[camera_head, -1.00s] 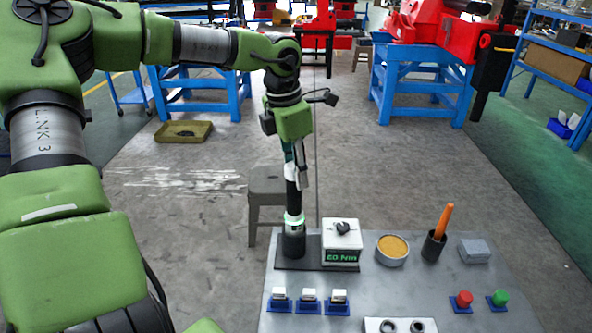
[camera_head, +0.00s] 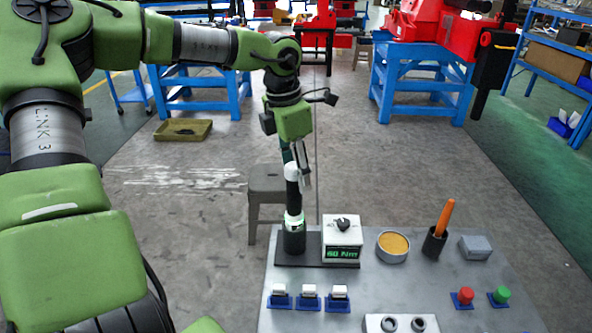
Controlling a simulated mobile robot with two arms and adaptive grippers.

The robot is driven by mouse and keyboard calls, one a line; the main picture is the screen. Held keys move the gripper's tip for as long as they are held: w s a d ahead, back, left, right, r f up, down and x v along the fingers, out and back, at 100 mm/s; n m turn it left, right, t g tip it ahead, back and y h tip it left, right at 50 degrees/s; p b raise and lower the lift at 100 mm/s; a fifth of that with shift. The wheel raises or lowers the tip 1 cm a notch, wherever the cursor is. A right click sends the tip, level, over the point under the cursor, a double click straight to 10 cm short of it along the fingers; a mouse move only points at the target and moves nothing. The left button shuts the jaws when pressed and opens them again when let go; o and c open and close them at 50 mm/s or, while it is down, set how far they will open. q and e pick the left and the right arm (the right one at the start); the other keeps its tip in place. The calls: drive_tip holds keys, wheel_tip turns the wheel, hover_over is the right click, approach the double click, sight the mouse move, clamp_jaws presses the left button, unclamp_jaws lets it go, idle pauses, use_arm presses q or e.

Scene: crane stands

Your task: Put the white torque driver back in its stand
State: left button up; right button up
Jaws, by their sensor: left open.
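The torque driver (camera_head: 293,196) stands upright in the round black holder of its stand (camera_head: 293,242). It has a white rounded top, a dark body and a white and green ring low down. The stand has a dark base plate and a white box (camera_head: 342,232) with a black knob and a green lit display. My left gripper (camera_head: 303,174) is open, pointing down just behind and to the right of the driver's top. Its far finger is partly hidden, and I cannot tell whether it touches the driver. My right gripper is not in view.
On the grey table (camera_head: 400,288) are a round tin (camera_head: 393,247), a black cup with an orange-handled tool (camera_head: 437,236), a grey box (camera_head: 475,247), red and green buttons, several small blue holders and a white block with two holes. A grey stool (camera_head: 265,190) stands behind.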

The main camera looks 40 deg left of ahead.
use_arm(q)
drive_tip(key=shift+s+a+r+p, duration=0.15)
drive_tip(key=shift+r+p, duration=0.6)
drive_tip(key=shift+r, duration=0.5)
drive_tip(key=shift+s+d+r+p, duration=0.15)
drive_tip(key=shift+r+p, duration=0.55)
drive_tip(key=shift+r, duration=0.55)
drive_tip(key=shift+a, duration=0.1)
drive_tip(key=shift+r, duration=0.1)
wheel_tip(320, 180, up, 12)
drive_tip(key=s, duration=0.1)
drive_tip(key=shift+s+a, duration=0.25)
drive_tip(key=shift+s, duration=0.05)
drive_tip(key=shift+f, duration=0.2)
